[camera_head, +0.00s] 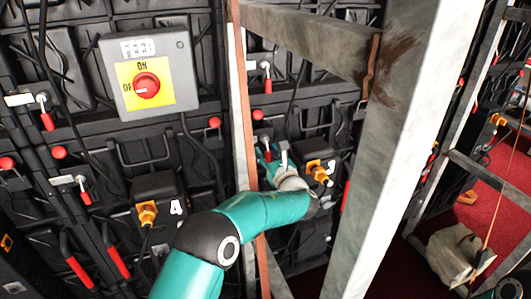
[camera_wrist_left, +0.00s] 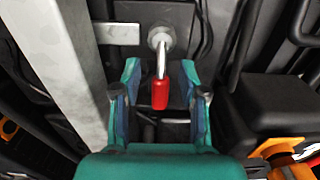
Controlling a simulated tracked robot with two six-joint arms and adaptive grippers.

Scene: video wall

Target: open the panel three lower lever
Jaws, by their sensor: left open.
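The lower lever of panel three shows in the left wrist view with a red grip (camera_wrist_left: 160,94) hanging down from a round metal pivot (camera_wrist_left: 160,38). My left gripper (camera_wrist_left: 160,80) is open, with one finger on each side of the red grip and gaps visible between. In the head view my left gripper (camera_head: 272,153) is at the black panel beside the box labelled 3 (camera_head: 318,150), and it mostly hides this lever. My right gripper is not in view.
A pale vertical post stands close left of my left gripper (camera_wrist_left: 65,60). A large grey beam (camera_head: 385,140) stands right of my arm. Another red lever (camera_head: 267,80) is higher on the panel. The grey FEED switch box (camera_head: 180,65) is at upper left.

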